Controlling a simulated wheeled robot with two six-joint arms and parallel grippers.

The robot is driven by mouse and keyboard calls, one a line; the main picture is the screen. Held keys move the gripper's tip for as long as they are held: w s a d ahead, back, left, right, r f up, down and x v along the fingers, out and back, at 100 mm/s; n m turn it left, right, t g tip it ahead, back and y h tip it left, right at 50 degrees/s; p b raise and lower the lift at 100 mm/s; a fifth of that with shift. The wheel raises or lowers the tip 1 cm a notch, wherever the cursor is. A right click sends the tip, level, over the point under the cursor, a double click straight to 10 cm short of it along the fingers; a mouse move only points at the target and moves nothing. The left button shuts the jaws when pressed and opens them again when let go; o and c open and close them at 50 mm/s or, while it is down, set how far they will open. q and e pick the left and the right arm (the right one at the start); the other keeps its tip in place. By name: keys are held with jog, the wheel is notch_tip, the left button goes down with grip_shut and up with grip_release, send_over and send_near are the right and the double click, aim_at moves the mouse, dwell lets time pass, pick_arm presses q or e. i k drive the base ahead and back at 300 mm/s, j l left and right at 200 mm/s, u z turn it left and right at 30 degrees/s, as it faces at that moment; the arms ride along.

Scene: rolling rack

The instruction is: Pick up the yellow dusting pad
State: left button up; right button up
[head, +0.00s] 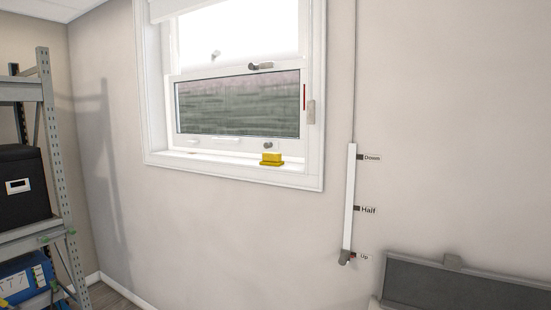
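The yellow dusting pad (271,159) rests on the window sill, near the right end of the sill. It looks like a yellow block on a slightly wider yellow base. Neither of my grippers shows in the head view, and nothing is touching the pad from my side.
The white-framed window (237,105) is set in a pale wall. A metal shelving rack (58,150) with a black box (22,186) and a blue case (24,280) stands at the left. A white vertical strip (350,200) is labelled Down, Half, Up. A grey panel (465,288) is at lower right.

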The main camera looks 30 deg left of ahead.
aim_at(269, 158)
jog(key=i+j+z, duration=0.15)
jog(key=j, duration=0.35)
jog(key=i+j+z, duration=0.15)
jog(key=j, duration=0.35)
jog(key=i+j+z, duration=0.15)
jog(key=j, duration=0.4)
jog(key=i+j+z, duration=0.15)
jog(key=j, duration=0.4)
jog(key=j+z, duration=0.15)
jog(key=j, duration=0.4)
